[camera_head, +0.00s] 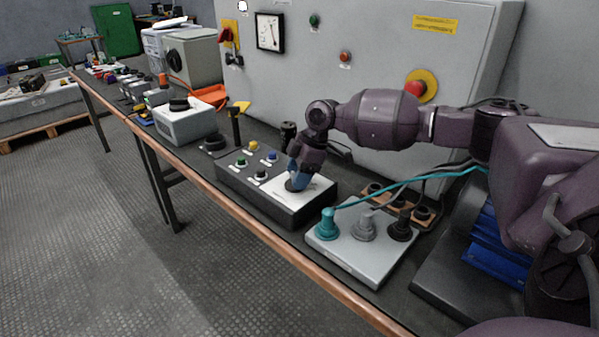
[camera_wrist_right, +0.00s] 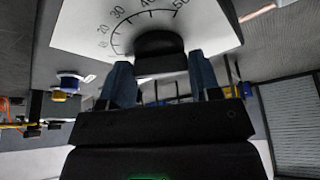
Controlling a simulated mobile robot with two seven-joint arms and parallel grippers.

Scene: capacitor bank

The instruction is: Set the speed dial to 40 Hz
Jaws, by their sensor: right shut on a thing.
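The speed dial is a black round knob (camera_wrist_right: 158,46) on a white scale plate, seen close in the right wrist view. Scale marks 20, 30, 40 and 50 show above it; I cannot make out a pointer on the knob. In the head view the white plate (camera_head: 314,190) lies on the right part of a dark control box (camera_head: 262,199). My right gripper (camera_head: 294,184), with blue fingers, reaches down onto the dial and is shut on it; its fingers also show in the wrist view (camera_wrist_right: 161,80). In the head view the gripper mostly hides the knob. My left gripper is not in view.
Several coloured buttons (camera_head: 253,146) sit on the box's left part. A grey plate (camera_head: 346,262) with teal, grey and black plugs stands to the right, a teal cable running from it. A grey cabinet (camera_head: 300,60) with a red emergency button (camera_head: 416,88) rises behind.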

